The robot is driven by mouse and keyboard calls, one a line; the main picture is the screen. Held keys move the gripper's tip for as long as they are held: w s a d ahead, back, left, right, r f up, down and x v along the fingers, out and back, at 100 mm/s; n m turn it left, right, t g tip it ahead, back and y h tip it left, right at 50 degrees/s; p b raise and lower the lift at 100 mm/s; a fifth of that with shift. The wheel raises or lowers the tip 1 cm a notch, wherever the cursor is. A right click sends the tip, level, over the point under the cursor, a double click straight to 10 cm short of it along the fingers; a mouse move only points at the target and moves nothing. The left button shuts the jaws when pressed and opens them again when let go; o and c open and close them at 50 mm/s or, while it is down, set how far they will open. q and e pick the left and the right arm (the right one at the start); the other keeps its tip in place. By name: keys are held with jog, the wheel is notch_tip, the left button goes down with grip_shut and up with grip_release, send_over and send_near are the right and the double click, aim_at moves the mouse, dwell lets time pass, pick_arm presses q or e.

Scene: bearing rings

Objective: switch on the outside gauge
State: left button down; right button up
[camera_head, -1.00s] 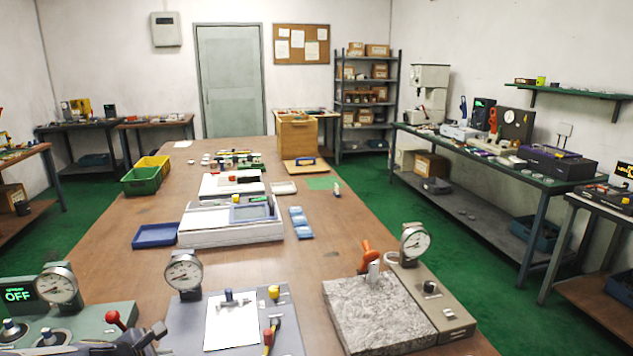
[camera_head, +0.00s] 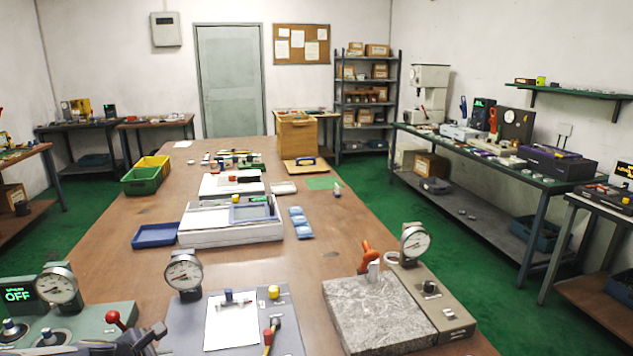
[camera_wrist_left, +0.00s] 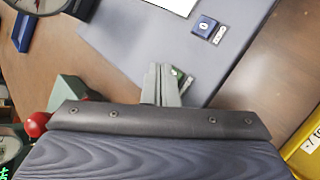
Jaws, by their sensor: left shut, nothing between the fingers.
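Three dial gauges stand along the near edge of the table in the head view. The left gauge (camera_head: 56,286) is on a green base beside a lit display (camera_head: 18,292) reading OFF. The middle gauge (camera_head: 184,271) is on a blue-grey base plate (camera_head: 186,325). I cannot read which is the outside one. My left gripper (camera_head: 157,332) is low, by the left edge of the middle plate. In the wrist view its fingers (camera_wrist_left: 161,72) are shut and empty, over that plate beside a small green button (camera_wrist_left: 178,74). A blue switch (camera_wrist_left: 205,27) lies farther along the plate.
A red ball knob (camera_head: 113,317) stands close to my left gripper. A yellow knob (camera_head: 273,292) and a lever with a red end (camera_head: 267,337) are on the middle stand. The granite block (camera_head: 378,312) is to the right. A blue tray (camera_head: 155,235) lies behind.

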pick_arm(q)
jog(key=shift+f, duration=0.1)
jog(key=shift+f+b, duration=0.35)
jog(key=shift+b, duration=0.15)
jog(key=shift+f, duration=0.15)
dwell(0.4)
jog(key=shift+r+p, duration=0.45)
jog(key=shift+r, duration=0.15)
notch_tip(320, 180, up, 6)
jog(key=p, duration=0.5)
jog(key=shift+p, duration=0.4)
